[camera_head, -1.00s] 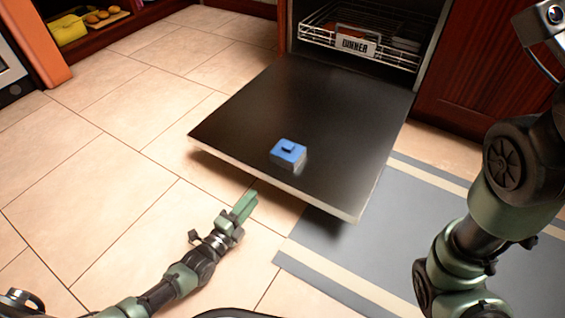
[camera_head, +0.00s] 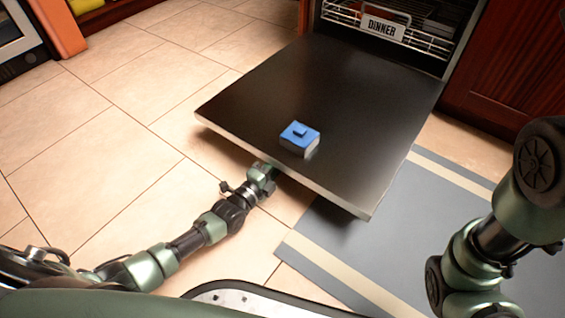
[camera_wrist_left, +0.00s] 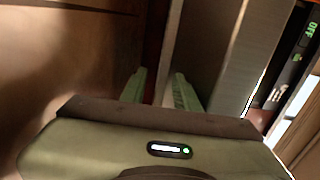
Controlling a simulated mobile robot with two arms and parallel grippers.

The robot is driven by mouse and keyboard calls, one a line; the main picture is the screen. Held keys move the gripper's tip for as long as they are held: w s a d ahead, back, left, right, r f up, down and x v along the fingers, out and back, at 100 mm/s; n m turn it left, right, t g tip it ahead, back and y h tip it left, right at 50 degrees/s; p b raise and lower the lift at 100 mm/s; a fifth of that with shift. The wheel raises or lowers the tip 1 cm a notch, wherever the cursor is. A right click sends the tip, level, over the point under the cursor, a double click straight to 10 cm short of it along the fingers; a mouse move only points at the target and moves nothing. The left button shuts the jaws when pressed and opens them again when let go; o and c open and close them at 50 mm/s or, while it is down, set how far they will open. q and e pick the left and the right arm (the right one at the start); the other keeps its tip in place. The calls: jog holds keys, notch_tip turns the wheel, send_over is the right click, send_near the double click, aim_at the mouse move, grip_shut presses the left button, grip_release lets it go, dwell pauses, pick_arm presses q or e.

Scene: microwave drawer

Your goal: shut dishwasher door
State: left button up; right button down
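The dishwasher door (camera_head: 335,100) lies folded down, a dark flat panel with a light front edge, in front of the open dishwasher. A small blue block-like item (camera_head: 299,139) rests on it. My left gripper (camera_head: 268,169) is low at the door's near edge; its fingertips are hidden beneath that edge. In the left wrist view its two green fingers (camera_wrist_left: 159,92) stand apart, with nothing clearly held between them. A grey panel rises close beyond them; I cannot tell whether they touch it. My right arm is at the right, but its gripper is out of view.
A wire rack (camera_head: 400,28) with a DINNER label sits inside the dishwasher. A grey striped mat (camera_head: 365,240) lies on the floor right of and below the door. A dark red cabinet (camera_head: 510,70) stands at the right. The tiled floor at left is clear.

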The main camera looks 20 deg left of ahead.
pick_arm(q)
jog(key=shift+w, duration=0.2)
grip_shut()
dwell(1.3)
